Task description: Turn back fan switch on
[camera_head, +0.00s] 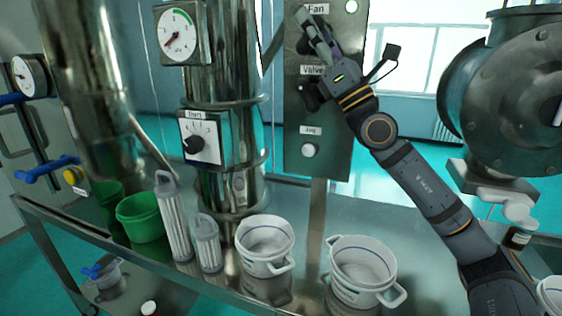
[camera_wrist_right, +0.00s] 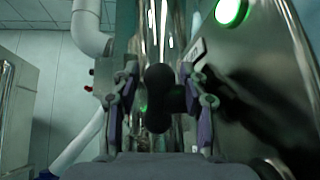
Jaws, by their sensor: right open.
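The fan switch is a black knob (camera_wrist_right: 158,98) under the "Fan" label (camera_head: 318,9), at the top of a grey control panel (camera_head: 330,170). In the head view my right gripper mostly covers it. My right gripper (camera_head: 314,30) reaches up to the panel from the lower right. In the right wrist view its open fingers (camera_wrist_right: 162,108) stand on either side of the knob. I cannot tell whether they touch it. A round green light (camera_wrist_right: 231,12) glows by the switch; it also shows in the head view (camera_head: 351,6). My left gripper is not in view.
The "Valve" switch (camera_head: 308,94) and white "Jog" button (camera_head: 309,149) are lower on the panel, the valve switch close to my right arm. A dial box (camera_head: 200,138) is on the steel column. White pots (camera_head: 264,246) and a green bucket (camera_head: 142,218) stand on the table below.

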